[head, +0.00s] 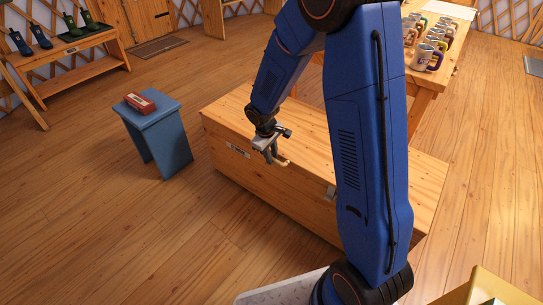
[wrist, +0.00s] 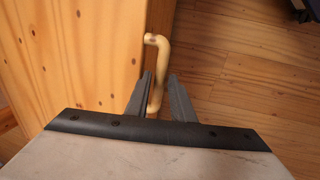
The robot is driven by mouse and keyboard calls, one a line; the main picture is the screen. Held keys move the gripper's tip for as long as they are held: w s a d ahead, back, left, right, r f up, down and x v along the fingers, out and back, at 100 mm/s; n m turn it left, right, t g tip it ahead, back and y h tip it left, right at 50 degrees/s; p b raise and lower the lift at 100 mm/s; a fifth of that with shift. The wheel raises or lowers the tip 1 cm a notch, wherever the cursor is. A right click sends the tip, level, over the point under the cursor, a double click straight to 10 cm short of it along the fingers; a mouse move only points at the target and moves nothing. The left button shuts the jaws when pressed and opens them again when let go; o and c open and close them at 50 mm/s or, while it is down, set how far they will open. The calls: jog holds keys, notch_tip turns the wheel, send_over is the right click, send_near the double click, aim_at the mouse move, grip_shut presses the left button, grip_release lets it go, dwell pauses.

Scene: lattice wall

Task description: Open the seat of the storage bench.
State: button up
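The storage bench (head: 255,178) is a long, low chest of light wood with a flat seat, and the seat is down. A cream bar handle (wrist: 157,50) is on the bench's front edge; it also shows in the head view (head: 282,162). My gripper (head: 272,153) is at this handle, reaching over the bench. In the wrist view, the two dark fingers of my gripper (wrist: 160,82) stand on either side of the handle's lower part. The gap around the bar is very small, and I cannot tell whether the fingers press on it. My arm hides part of the bench's right half.
A blue stool (head: 157,128) with a red box (head: 140,103) stands left of the bench. A wooden table with several mugs (head: 428,55) is behind at right. A shoe rack (head: 75,75) is at back left. Wooden floor in front of the bench is clear.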

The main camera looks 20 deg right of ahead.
grip_shut()
jog(key=shift+r, duration=0.1)
